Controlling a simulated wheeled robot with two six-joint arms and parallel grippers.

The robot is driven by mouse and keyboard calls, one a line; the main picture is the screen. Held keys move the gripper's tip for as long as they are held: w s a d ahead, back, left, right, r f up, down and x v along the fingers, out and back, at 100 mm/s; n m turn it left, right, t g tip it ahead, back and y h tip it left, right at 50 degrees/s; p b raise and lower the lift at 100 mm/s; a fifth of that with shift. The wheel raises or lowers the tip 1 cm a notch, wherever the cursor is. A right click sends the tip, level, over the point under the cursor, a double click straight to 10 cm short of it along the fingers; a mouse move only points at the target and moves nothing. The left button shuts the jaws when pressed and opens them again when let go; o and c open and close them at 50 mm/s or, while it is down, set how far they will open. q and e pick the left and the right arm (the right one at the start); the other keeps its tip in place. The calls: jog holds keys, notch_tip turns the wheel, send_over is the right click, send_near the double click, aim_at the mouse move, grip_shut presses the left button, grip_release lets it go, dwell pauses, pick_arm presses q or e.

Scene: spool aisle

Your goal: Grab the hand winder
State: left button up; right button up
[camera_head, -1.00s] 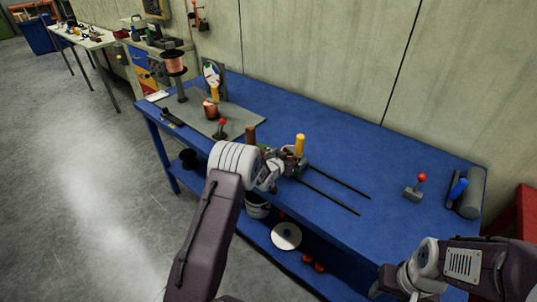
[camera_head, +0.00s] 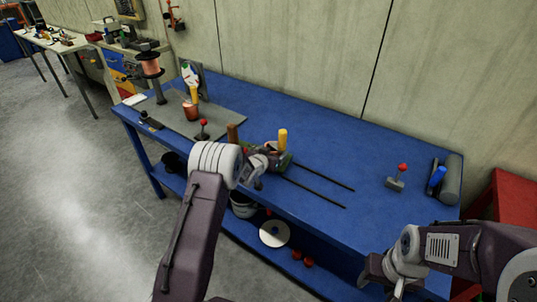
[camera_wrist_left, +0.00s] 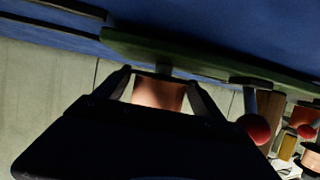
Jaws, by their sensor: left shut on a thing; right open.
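The hand winder, as I take it, is a device with a dark green base (camera_head: 287,160), an upright yellow handle (camera_head: 283,140) and a brown post (camera_head: 233,134). In the left wrist view, the gripper (camera_wrist_left: 162,80) is shut on a copper-brown cylinder (camera_wrist_left: 158,96) at the winder's green base (camera_wrist_left: 190,64). My wrist hides part of the winder in the head view. My right gripper (camera_head: 385,280) is open at lower right, apart from the winder, its fingertips barely visible.
The blue bench (camera_head: 330,140) has free room behind the winder. Two dark rods (camera_head: 315,187) lie to its right. A grey red-knobbed block (camera_head: 397,180) and a grey roller (camera_head: 452,180) are farther right. A grey plate (camera_head: 225,118) with a copper coil (camera_head: 190,110) is at left.

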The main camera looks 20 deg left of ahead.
aim_at(273, 146)
pick_arm(q)
jog(key=r, duration=0.4)
jog(key=shift+s+d, duration=0.2)
jog(key=shift+d, duration=0.05)
jog(key=s+d+r, duration=0.6)
jog(key=s+d, duration=0.1)
jog(key=d, duration=0.1)
jog(key=shift+s+r, duration=0.2)
jog(key=shift+s, duration=0.15)
